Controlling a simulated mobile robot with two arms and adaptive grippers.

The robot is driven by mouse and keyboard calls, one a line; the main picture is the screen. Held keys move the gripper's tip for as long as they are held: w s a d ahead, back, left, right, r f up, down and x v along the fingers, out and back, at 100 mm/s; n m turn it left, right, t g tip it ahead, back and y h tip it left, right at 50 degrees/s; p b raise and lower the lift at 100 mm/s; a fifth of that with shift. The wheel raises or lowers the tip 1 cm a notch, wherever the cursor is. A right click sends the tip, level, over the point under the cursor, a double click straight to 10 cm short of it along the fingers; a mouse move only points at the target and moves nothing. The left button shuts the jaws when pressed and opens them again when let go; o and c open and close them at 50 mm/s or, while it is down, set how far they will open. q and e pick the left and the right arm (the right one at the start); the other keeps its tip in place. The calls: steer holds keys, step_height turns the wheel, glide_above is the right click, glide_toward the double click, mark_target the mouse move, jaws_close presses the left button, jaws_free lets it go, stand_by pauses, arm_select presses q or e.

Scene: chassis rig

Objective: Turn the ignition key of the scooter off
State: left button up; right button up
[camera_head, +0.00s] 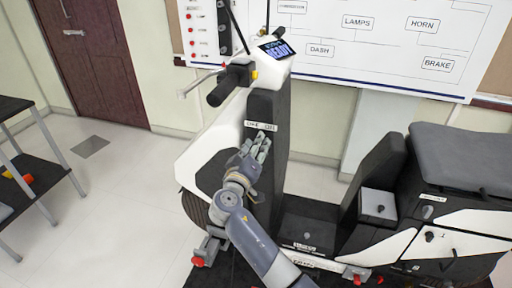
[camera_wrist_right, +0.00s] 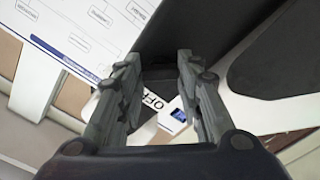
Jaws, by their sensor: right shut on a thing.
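The white and black scooter (camera_head: 268,95) stands with its dark front column facing me. A white label (camera_head: 261,126) with OFF and ON on it sits on the column. My right gripper (camera_head: 260,143) is at the column just below this label. In the right wrist view, its two fingers (camera_wrist_right: 158,80) are closed on a dark block, the ignition key (camera_wrist_right: 159,75), with the OFF lettering (camera_wrist_right: 152,104) close by. In the head view the key is hidden by the fingers, so its turn angle cannot be told. My left gripper is not in view.
The handlebar grip (camera_head: 222,92) and a lit display (camera_head: 277,50) reading READY are above my right gripper. The scooter's seat (camera_head: 468,155) is at the right. A dark shelf table (camera_head: 35,175) stands at the left. A wiring board (camera_head: 380,45) hangs behind.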

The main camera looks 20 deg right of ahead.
steer(key=n+p, duration=0.2)
steer(key=n, duration=0.7)
steer(key=shift+r, duration=0.1)
steer(key=shift+d, duration=0.1)
stand_by(0.5)
steer(key=o, duration=1.1)
steer(key=shift+c, duration=0.2)
steer(key=shift+w, duration=0.1)
steer(key=v, duration=1.2)
